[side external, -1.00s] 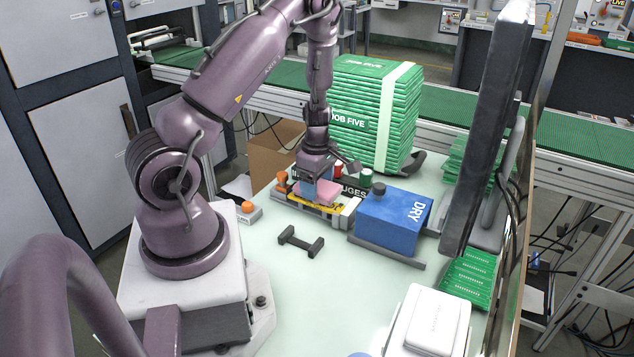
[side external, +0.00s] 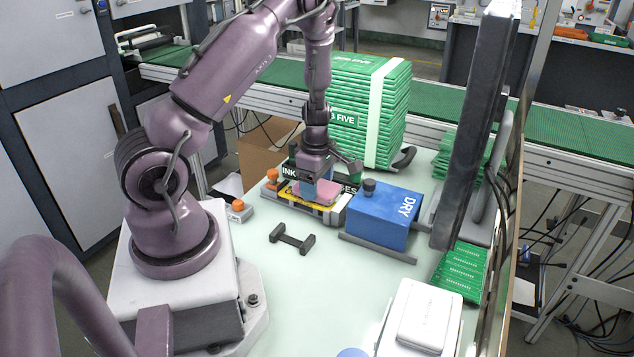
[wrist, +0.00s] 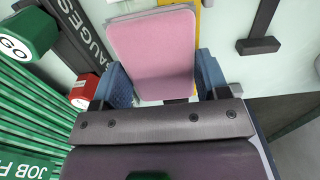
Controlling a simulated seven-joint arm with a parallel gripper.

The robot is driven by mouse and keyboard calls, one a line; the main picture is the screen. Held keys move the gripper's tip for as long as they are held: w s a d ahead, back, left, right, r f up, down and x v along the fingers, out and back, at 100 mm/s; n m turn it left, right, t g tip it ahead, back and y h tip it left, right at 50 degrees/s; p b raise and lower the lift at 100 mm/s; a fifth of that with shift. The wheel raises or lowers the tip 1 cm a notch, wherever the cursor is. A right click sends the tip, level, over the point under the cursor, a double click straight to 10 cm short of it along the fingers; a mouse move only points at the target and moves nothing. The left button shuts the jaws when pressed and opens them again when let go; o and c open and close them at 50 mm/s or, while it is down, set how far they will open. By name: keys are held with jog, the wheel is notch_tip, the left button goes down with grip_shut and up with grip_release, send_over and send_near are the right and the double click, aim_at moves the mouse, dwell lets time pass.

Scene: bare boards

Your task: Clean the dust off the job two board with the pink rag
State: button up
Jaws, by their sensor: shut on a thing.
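My gripper (side external: 319,178) is low over the bench, just in front of a dark rack marked INK. Its blue fingers are shut on the sides of the pink rag (side external: 324,189), a flat pad with a pale edge. In the wrist view the pink rag (wrist: 150,45) sits between the two fingers. Whether it touches what is under it I cannot tell. A tall stack of green boards (side external: 368,105) behind is marked JOB FIVE. A green board (side external: 462,272) lies at the right, beside more stacked green boards (side external: 449,165); I cannot read a job two label.
A blue box marked DRY (side external: 383,216) stands right of my gripper. A dark bar-shaped piece (side external: 291,240) lies in front. A dark upright panel (side external: 472,130) rises at the right, and a white case (side external: 425,312) is front right.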

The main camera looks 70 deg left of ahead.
jog(key=shift+s+a, duration=0.85)
jog(key=shift+s, duration=0.05)
jog(key=shift+w, duration=0.1)
dwell(0.6)
jog(key=shift+w+d, duration=0.85)
jog(key=shift+d, duration=0.1)
jog(key=shift+s+a, duration=0.1)
jog(key=shift+a, duration=0.05)
jog(key=shift+s+a, duration=0.4)
jog(key=shift+r, duration=0.1)
jog(key=shift+s+a, duration=0.4)
jog(key=shift+s, duration=0.05)
